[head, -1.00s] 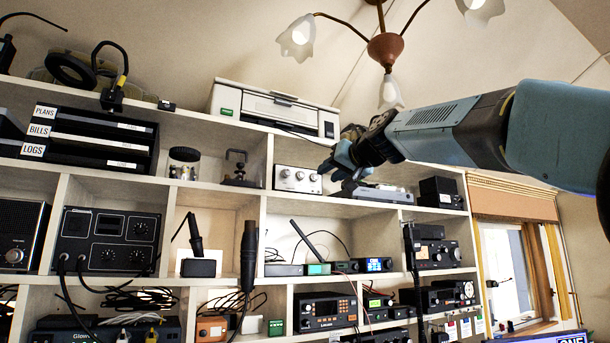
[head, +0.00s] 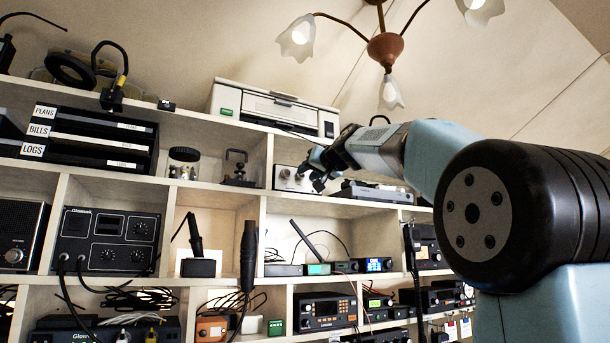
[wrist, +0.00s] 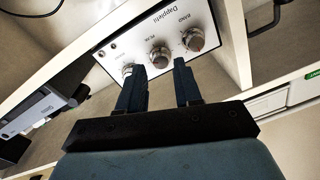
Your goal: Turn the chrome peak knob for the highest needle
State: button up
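A pale radio panel (wrist: 113,48) shows in the wrist view, tilted, with several chrome knobs in a row. The middle chrome knob (wrist: 160,56) lies between the tips of my gripper (wrist: 157,65). The fingers are apart, and I cannot tell whether either touches it. Another chrome knob (wrist: 194,39) is to its right, and one at left is partly hidden by the left finger. In the head view my gripper (head: 314,170) covers the panel's right part. I see no needle clearly.
The cubby's shelf boards and uprights (head: 269,165) closely frame the panel. A grey device (head: 372,192) sits just right of it. A white printer (head: 272,106) stands on the shelf above. A clamp-like item (head: 238,168) is in the cubby to the left.

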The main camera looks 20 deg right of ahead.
jog(key=shift+x, duration=1.35)
jog(key=shift+c, duration=0.2)
grip_shut()
